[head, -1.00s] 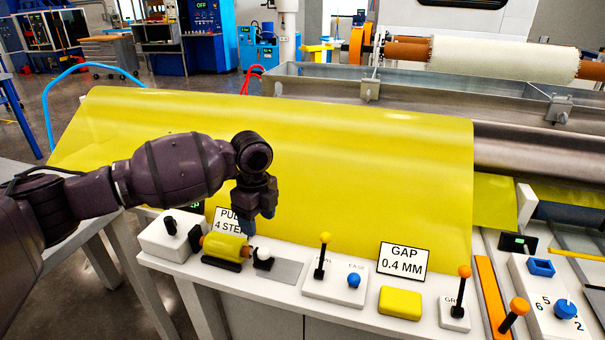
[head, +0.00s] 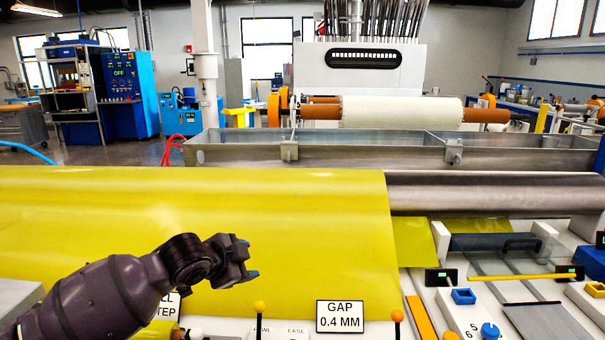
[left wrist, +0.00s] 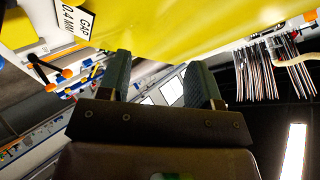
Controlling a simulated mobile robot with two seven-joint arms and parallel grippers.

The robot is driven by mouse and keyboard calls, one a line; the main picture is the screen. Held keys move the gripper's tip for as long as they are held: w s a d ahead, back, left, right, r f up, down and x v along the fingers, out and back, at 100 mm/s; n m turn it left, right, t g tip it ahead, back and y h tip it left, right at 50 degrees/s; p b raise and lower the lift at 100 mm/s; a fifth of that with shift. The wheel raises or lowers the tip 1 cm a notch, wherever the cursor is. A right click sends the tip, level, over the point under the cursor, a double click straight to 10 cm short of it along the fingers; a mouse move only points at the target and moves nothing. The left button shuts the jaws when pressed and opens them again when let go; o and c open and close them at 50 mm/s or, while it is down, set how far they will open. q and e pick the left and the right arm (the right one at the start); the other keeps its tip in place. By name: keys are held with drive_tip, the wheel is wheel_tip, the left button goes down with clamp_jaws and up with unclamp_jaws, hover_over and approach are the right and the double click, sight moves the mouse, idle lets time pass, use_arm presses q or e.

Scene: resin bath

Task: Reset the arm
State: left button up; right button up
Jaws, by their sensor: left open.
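My left gripper (head: 250,262) is raised in front of the yellow sheet, above the front control shelf, with its fingers pointing right. In the left wrist view its two fingers (left wrist: 160,85) stand apart with nothing between them. My left arm comes in from the lower left of the head view. My right gripper is in neither view.
The yellow sheet (head: 300,215) slopes down behind my gripper. A metal trough (head: 370,152) and a white roll (head: 400,110) lie behind.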

use_arm(q)
drive_tip(key=s+a+f+n+y+p, duration=0.2)
drive_tip(key=s+a+f+n, duration=0.2)
drive_tip(key=s, duration=1)
drive_tip(key=s+a+f+n+t+y+p, duration=0.1)
drive_tip(key=s+a+f+n+y+p, duration=0.1)
drive_tip(key=s+a+f+n, duration=0.3)
drive_tip(key=s+a+f+n+y+p, duration=0.1)
drive_tip(key=s+a+f+n, duration=0.4)
drive_tip(key=s+f, duration=0.6)
drive_tip(key=s+a+p, duration=0.1)
drive_tip(key=s, duration=1.1)
drive_tip(key=shift+s+f+y, duration=0.3)
drive_tip(key=shift+s+y, duration=0.05)
drive_tip(key=shift+y, duration=0.05)
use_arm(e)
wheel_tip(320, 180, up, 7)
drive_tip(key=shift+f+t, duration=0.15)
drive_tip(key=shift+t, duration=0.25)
use_arm(q)
drive_tip(key=shift+d, duration=0.1)
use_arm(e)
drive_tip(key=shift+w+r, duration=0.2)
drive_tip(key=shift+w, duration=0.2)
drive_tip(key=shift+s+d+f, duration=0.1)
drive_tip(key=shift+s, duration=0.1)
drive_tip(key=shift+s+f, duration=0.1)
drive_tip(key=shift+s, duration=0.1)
